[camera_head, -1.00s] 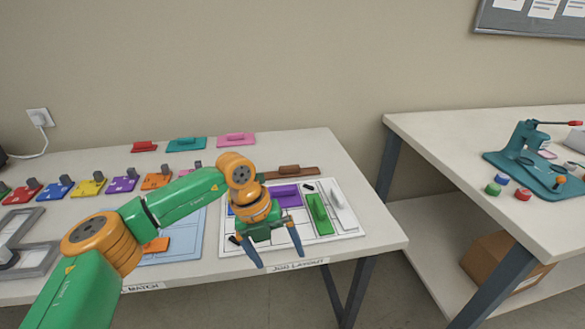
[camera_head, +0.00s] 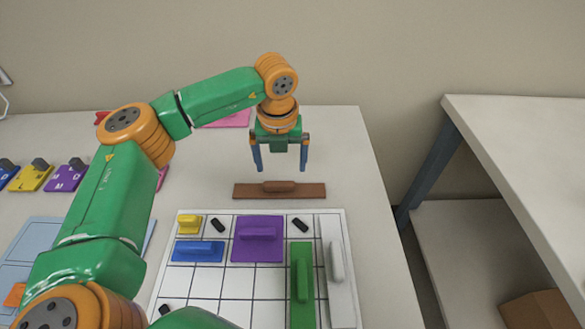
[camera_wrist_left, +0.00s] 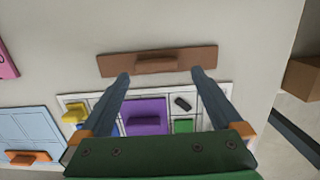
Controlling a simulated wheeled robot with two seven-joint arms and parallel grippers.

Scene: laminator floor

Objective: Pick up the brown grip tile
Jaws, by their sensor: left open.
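The brown grip tile (camera_head: 244,191) is a long flat bar with a raised brown grip on its middle. It lies on the white table just behind the gridded layout board (camera_head: 200,283). My left gripper (camera_head: 281,169) is open, fingers pointing down, empty, above and slightly behind the tile in the head view. In the left wrist view the whole brown tile (camera_wrist_left: 115,64) shows just beyond the two spread fingertips (camera_wrist_left: 159,72), apart from them. My right gripper is not in view.
The board holds purple (camera_head: 258,250), blue (camera_head: 197,251), yellow (camera_head: 189,223), green (camera_head: 302,290) and white (camera_head: 336,275) pieces, plus small black ones. A pink tile (camera_head: 232,119) lies at the back. A second table (camera_head: 520,160) stands right across a gap.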

